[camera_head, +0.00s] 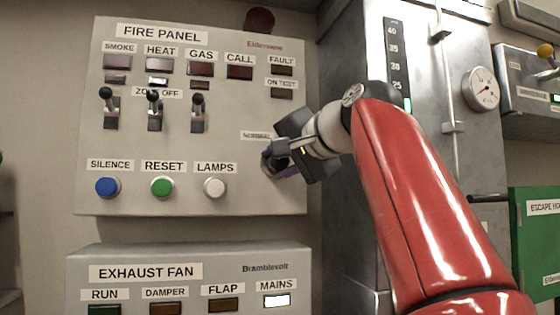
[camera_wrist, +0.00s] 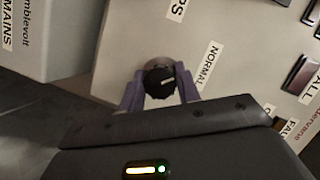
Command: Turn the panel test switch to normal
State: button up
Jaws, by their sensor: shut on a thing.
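The panel test switch (camera_wrist: 160,82) is a round black knob on a pale base, on the fire panel (camera_head: 230,120). Its white mark points to the right in the wrist view, roughly toward the NORMAL label (camera_wrist: 207,65). My gripper (camera_wrist: 160,76) has its two purple fingers on either side of the knob and is shut on it. In the head view my gripper (camera_head: 268,160) is at the panel's right edge, just below the NORMAL label (camera_head: 257,135), and hides the knob. The ON TEST lamp (camera_head: 281,94) looks dark.
Zone-off levers (camera_head: 154,108) and the blue, green and white buttons (camera_head: 161,187) are left of my gripper. The exhaust fan panel (camera_head: 190,255) is below. A metal cabinet (camera_head: 350,60) with a gauge (camera_head: 483,88) stands to the right. A green box (camera_head: 535,240) is at far right.

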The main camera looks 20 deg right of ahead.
jog(key=shift+f, duration=0.1)
dwell(0.3)
jog(key=o, duration=1)
jog(key=shift+c, duration=0.2)
jog(key=v, duration=0.7)
jog(key=shift+s, duration=0.35)
jog(key=shift+d, duration=0.1)
